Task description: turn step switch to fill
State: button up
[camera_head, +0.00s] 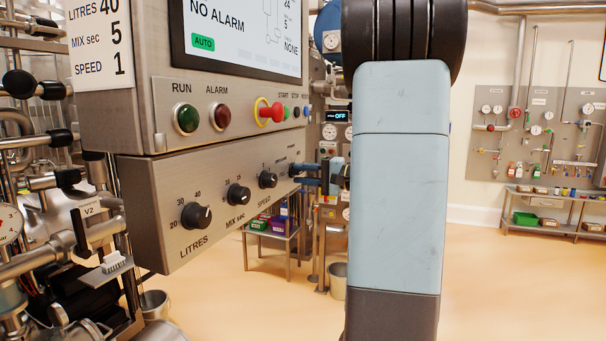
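The lower panel of the steel control cabinet (200,240) carries a row of black knobs. The litres knob (196,215), the mix sec knob (238,194) and the speed knob (268,179) are in plain view. A fourth knob, the step switch (294,169), is at the far right end; its small labels and pointer are too small to read. My gripper (305,174) reaches in from the right with its dark blue-grey fingers at the step switch. Whether they touch or grip it cannot be told. My arm hides the gripper's rear part.
Above the knobs are a green run lamp (186,118), a red alarm lamp (221,116), a red emergency button on yellow (270,112) and a screen (240,35) reading "NO ALARM". Pipes and valves crowd the left. Open floor (490,280) lies at right.

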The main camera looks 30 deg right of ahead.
jog(key=o, duration=0.3)
jog(key=shift+r, duration=0.1)
jog(key=v, duration=1.3)
jog(key=shift+s+d, duration=0.2)
jog(key=shift+d, duration=0.1)
jog(key=s+a+f+n+g, duration=0.2)
jog(key=a+g, duration=0.2)
jog(key=a, duration=0.5)
jog(key=s+a+f+n+g, duration=0.15)
jog(key=a+g, duration=0.25)
jog(key=a, duration=0.5)
jog(key=s+a+f+n+h, duration=0.1)
jog(key=s+a+n+h, duration=0.1)
jog(key=s+a+h, duration=0.1)
jog(key=s+a+f+n+h, duration=0.1)
jog(key=s+a+n+h, duration=0.1)
jog(key=s+a+h, duration=0.1)
jog(key=s+a+f+n+h, duration=0.1)
jog(key=s+a+n+h, duration=0.1)
jog(key=s+h, duration=0.3)
jog(key=shift+a+f+n+g, duration=0.15)
jog(key=shift+a+n+g, duration=0.2)
jog(key=shift+a, duration=0.25)
